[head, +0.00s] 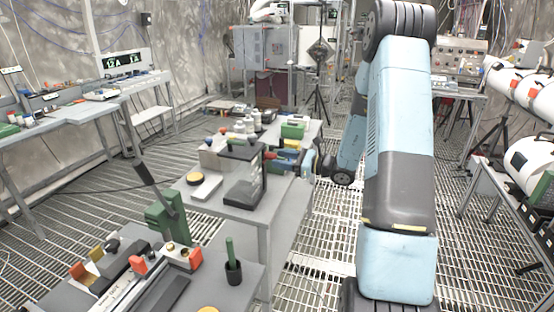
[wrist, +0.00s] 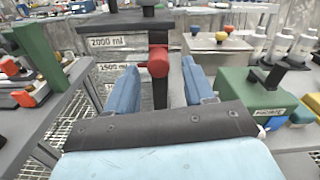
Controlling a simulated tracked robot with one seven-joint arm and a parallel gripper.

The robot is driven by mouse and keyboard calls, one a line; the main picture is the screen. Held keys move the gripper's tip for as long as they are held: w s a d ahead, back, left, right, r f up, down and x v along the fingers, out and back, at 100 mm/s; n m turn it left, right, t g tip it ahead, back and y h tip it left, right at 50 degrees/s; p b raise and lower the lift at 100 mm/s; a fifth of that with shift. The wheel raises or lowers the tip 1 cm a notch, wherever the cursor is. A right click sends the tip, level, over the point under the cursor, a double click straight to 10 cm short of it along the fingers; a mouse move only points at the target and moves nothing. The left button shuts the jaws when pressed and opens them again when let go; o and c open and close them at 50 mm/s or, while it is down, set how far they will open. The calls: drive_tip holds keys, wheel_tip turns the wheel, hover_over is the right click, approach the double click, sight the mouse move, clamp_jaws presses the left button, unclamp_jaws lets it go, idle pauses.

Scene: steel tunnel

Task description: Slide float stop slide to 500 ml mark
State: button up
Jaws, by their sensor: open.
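The float stop slide shows in the wrist view as a red knob (wrist: 158,62) on a dark upright bar. Beside it is a grey scale panel (wrist: 109,77) with a "2000 ml" label above and a label that reads like "1500 ml" lower down. The knob appears near the height of that lower label. A 500 ml mark cannot be made out. My gripper (wrist: 160,70) is open, with one blue finger on each side of the knob in the picture; contact cannot be told. In the head view the dark-framed gauge stand (head: 245,178) is on the bench, with my gripper (head: 297,160) at its right.
A grey bench (head: 236,200) carries the stand, and a yellow-topped round item (head: 195,178) lies at its left. A green box (wrist: 253,95) with a black handle stands right of my gripper in the wrist view. White bottles (wrist: 281,43) stand behind it.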

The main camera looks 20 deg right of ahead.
drive_tip(key=shift+x, duration=0.95)
drive_tip(key=shift+c, duration=0.5)
clamp_jaws()
drive_tip(key=shift+d, duration=0.1)
